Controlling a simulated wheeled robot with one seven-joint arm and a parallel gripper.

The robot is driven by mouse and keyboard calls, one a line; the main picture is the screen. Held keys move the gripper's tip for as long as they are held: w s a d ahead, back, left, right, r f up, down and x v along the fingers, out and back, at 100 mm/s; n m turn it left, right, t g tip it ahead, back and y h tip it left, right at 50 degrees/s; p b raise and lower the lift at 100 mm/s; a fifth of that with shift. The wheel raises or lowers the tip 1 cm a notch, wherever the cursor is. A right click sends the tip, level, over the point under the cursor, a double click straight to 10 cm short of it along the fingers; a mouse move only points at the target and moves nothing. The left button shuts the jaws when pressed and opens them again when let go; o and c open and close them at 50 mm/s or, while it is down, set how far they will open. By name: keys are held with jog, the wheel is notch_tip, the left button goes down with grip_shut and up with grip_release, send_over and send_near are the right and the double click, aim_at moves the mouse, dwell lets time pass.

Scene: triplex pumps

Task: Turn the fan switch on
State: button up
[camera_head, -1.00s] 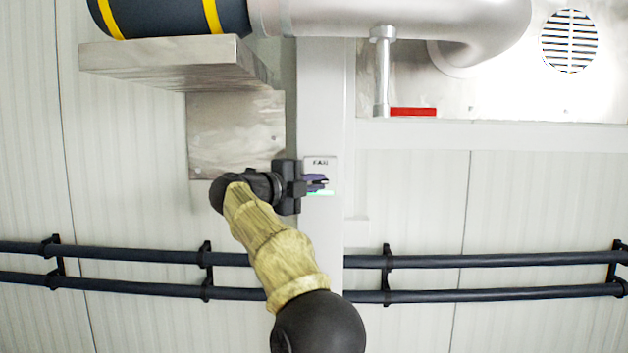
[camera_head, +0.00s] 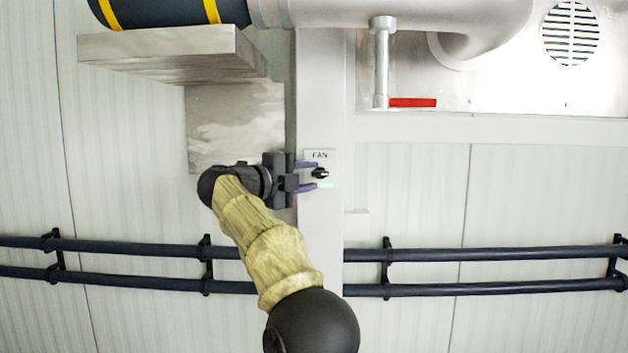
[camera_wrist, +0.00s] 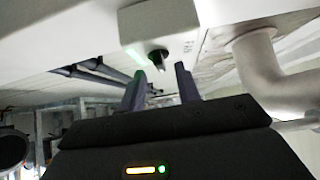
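The fan switch (camera_head: 320,173) is a small black knob on a pale plate labelled FAN, mounted on a white vertical post. A green light glows just below the knob. My gripper (camera_head: 309,175) is left of the switch with its two purple fingers spread, one above and one below the knob's level. The fingertips are close to the knob but do not grasp it. In the wrist view the black knob (camera_wrist: 157,58) sits beyond the open fingers (camera_wrist: 160,82), roughly between their tips, with a visible gap.
A metal shelf bracket (camera_head: 172,58) is above my arm at the left. A pipe with a red handle (camera_head: 412,102) is at the upper right. Dark horizontal rails (camera_head: 480,261) run along the wall below.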

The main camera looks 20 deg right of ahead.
jog(key=b+v, duration=0.3)
jog(key=v, duration=1.2)
jog(key=shift+a, duration=0.15)
